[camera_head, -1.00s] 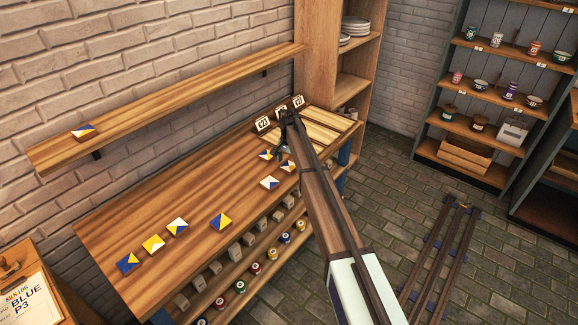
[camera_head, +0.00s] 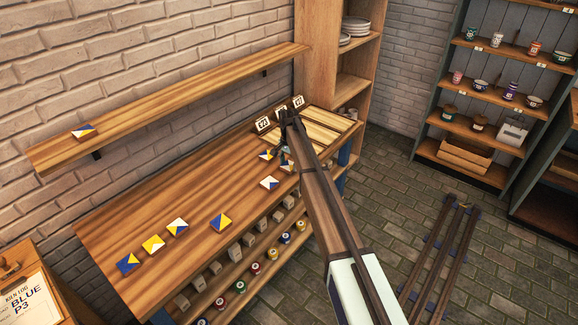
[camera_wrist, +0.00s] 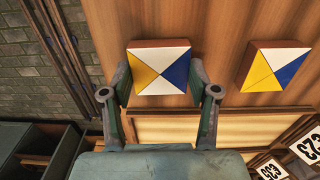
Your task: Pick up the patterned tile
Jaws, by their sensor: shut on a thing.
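A patterned tile (camera_wrist: 160,67) with white, yellow and blue triangles sits between the two fingers of my gripper (camera_wrist: 160,85) in the wrist view, a finger against each side. In the head view my gripper (camera_head: 286,158) is at the far right end of the wooden workbench (camera_head: 190,215), and the arm hides much of it and of the held tile. The tile looks at or very near the bench top; I cannot tell whether it is lifted. A second, similar tile (camera_wrist: 275,65) lies apart to the right in the wrist view.
Several more patterned tiles lie along the bench, such as a blue and yellow one (camera_head: 221,222). One tile (camera_head: 83,131) is on the wall shelf (camera_head: 180,105). Light wooden trays (camera_head: 325,122) with number cards (camera_head: 262,124) stand at the bench's far end.

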